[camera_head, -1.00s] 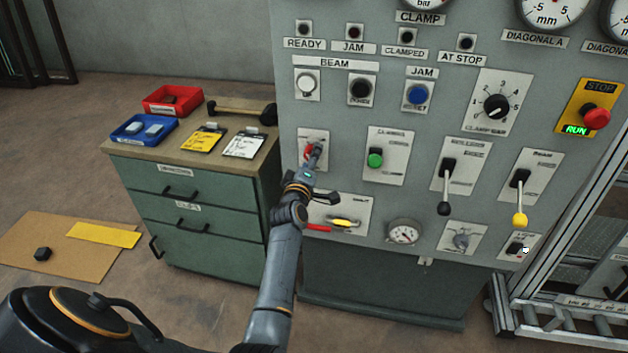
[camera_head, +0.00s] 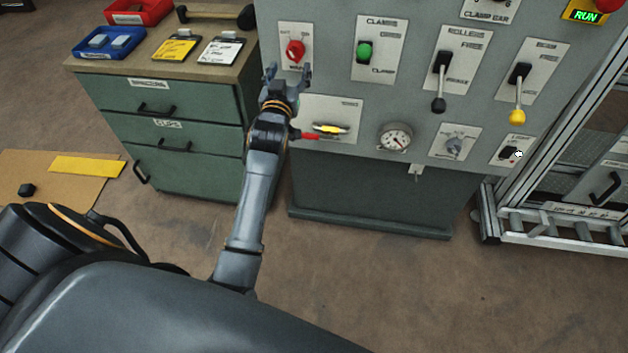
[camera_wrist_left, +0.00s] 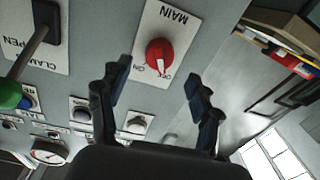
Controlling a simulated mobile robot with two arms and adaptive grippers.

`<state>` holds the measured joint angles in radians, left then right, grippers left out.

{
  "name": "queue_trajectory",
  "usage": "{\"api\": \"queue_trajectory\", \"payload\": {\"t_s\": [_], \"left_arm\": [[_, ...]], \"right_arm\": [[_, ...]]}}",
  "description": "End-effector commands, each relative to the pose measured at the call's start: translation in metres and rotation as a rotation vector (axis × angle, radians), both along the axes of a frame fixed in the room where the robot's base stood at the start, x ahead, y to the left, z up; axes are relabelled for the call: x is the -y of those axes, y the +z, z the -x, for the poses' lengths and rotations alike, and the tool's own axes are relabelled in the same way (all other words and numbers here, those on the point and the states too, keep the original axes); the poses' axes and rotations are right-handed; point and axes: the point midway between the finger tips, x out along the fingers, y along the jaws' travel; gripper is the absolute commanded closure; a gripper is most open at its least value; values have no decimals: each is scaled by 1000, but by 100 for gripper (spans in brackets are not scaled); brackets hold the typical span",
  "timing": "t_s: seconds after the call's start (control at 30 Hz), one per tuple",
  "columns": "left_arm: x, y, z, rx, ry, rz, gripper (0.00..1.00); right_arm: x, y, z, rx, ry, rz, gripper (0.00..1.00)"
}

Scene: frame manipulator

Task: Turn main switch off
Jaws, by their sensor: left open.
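The main switch is a red rotary knob (camera_head: 294,51) on a white plate at the panel's upper left. My left gripper (camera_head: 288,74) is open and empty, just below and in front of the knob. In the left wrist view its two fingers (camera_wrist_left: 157,80) stand apart, with the knob seen beyond the gap and not between them. My right gripper is not in view.
A green knob (camera_head: 364,52), black lever (camera_head: 438,104) and yellow-tipped lever (camera_head: 517,115) are to the right. A red-and-yellow handle (camera_head: 330,129) and gauge (camera_head: 396,138) sit below. A green drawer cabinet (camera_head: 165,125) stands left of the panel.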

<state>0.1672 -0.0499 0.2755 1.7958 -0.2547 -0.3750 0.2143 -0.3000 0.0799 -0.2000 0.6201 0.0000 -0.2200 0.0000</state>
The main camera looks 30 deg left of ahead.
Motion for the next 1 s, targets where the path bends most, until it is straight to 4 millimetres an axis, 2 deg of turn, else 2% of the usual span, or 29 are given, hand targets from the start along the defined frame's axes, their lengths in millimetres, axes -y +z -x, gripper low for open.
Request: {"api": "queue_trajectory", "payload": {"t_s": [0.03,0.4,0.7,1.0], "left_arm": [[4,-2,11,-2,0,2,36],[29,-2,81,0,1,5,36],[51,-55,66,-124,-65,17,36],[73,-112,64,-245,-124,29,36]], "right_arm": [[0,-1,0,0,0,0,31],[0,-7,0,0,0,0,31],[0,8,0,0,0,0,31],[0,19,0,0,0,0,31]]}}
